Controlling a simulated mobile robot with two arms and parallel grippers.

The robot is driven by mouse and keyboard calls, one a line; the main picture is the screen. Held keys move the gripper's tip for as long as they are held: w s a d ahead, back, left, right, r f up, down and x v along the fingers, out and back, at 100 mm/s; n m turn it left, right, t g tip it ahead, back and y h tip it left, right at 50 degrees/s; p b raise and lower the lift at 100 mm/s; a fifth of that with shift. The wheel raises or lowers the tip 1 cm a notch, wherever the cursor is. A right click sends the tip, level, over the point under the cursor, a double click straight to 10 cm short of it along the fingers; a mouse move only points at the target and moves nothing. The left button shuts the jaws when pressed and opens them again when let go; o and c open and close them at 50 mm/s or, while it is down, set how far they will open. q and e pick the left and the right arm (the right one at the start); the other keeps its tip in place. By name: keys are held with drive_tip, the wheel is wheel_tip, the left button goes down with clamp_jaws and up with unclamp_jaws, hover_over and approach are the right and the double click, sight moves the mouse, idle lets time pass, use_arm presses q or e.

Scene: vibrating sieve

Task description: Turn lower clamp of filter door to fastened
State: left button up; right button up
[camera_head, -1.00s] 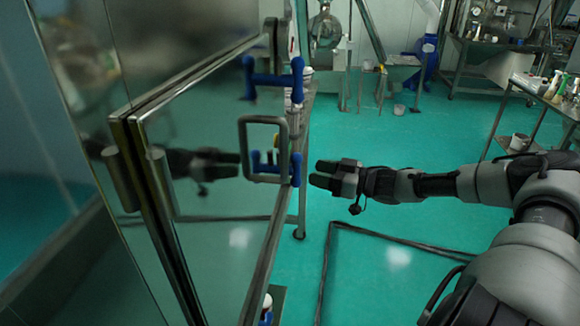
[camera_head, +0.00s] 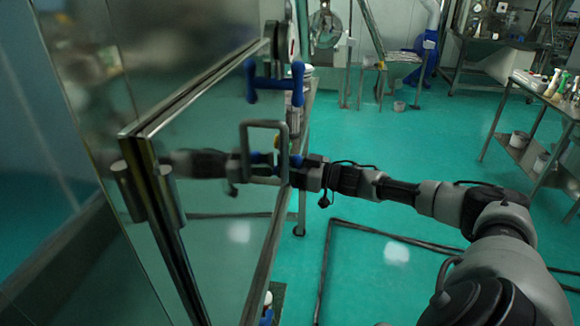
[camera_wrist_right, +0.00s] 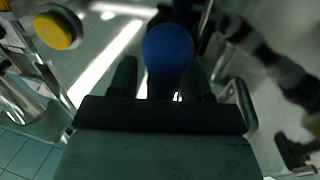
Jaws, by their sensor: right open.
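The filter door (camera_head: 215,150) is a large shiny panel at the left of the head view, with a grey loop handle (camera_head: 263,124) near its right edge. The lower clamp (camera_head: 297,161) has a blue handle beside the loop handle, now mostly hidden by my right gripper (camera_head: 292,176). In the right wrist view, the blue knob of the lower clamp (camera_wrist_right: 167,52) lies between the two dark fingers of my right gripper (camera_wrist_right: 160,78). These fingers are apart, and I cannot tell whether they touch the knob. The upper clamp (camera_head: 298,80), also blue, sits above. My left gripper is not in view.
A yellow round knob (camera_wrist_right: 57,29) shows at the upper left of the wrist view. A metal side table (camera_head: 535,148) with bottles stands at the right. Open green floor (camera_head: 400,165) lies right of the door, with a dark strip (camera_head: 400,239) across it.

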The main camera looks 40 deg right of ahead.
drive_tip(key=c, duration=0.8)
